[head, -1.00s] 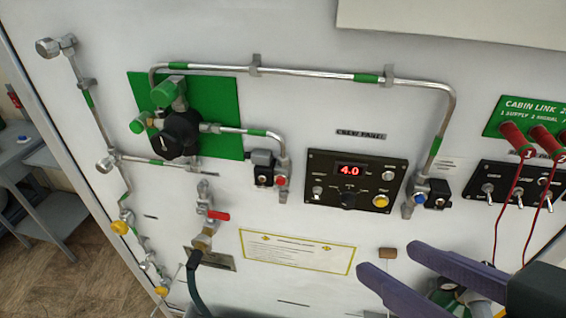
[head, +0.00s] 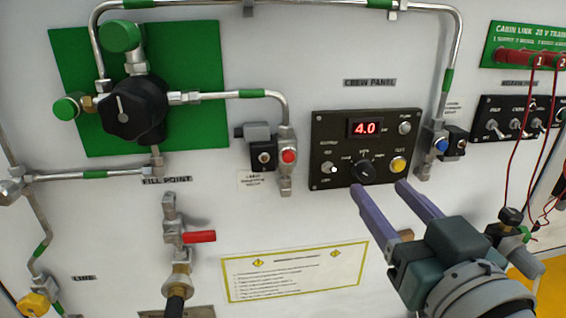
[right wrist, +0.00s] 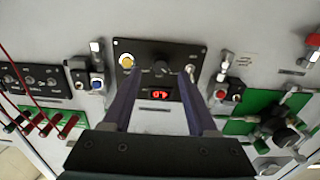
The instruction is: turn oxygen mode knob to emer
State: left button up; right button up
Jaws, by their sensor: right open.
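The black mode knob (head: 363,171) sits low on the black crew panel (head: 325,150), with small labels around it. Its white mark seems to point roughly upward; the exact setting is too small to read. My right gripper (head: 379,188) is open and empty, its two purple fingers reaching up to the panel's lower edge. In the right wrist view, which shows the panel upside down, the knob (right wrist: 161,67) appears between the fingertips (right wrist: 160,72). I cannot tell whether they touch it. My left gripper is not in view.
A red display (head: 366,128) reads 4.0 above the knob. A yellow button (head: 398,165) is close on the right, a toggle switch (head: 328,168) on the left. Valves with red (head: 288,156) and blue (head: 440,145) buttons flank the panel. Red cables hang at far right.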

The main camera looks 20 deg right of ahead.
aim_at(368, 177)
jog(key=shift+x, duration=1.8)
jog(key=shift+a, duration=0.1)
grip_shut()
